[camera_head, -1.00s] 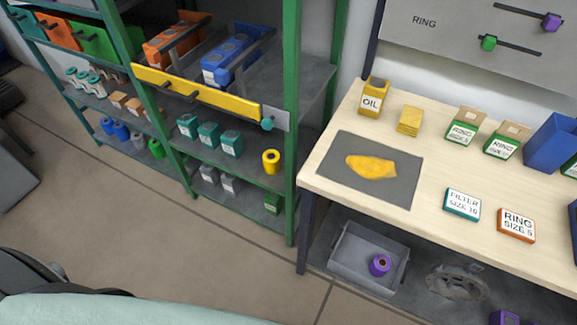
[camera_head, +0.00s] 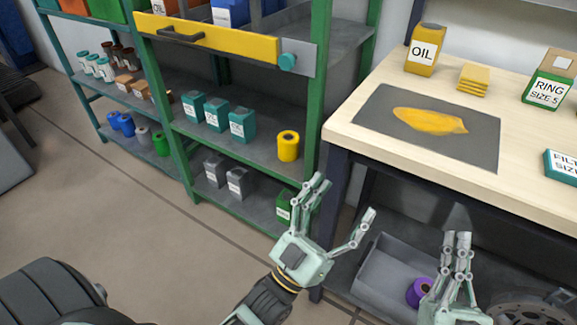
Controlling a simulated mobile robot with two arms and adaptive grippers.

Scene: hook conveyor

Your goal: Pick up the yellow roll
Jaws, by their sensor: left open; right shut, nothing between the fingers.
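The yellow roll (camera_head: 288,146) stands upright on the middle shelf of the green rack, at the shelf's right end near the green post. It is in plain view and nothing touches it. My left gripper (camera_head: 345,207) is open and empty, with fingers spread, in front of the rack's lower right part and below the roll in the picture. My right gripper (camera_head: 458,240) is shut and empty, in front of the grey bin under the workbench.
Teal boxes (camera_head: 214,115) stand left of the roll on the same shelf. A green post (camera_head: 319,80) rises right of it. A yellow drawer front (camera_head: 205,38) hangs above. The workbench (camera_head: 440,172) stands close on the right. A grey bin (camera_head: 372,270) holds a purple roll (camera_head: 420,291).

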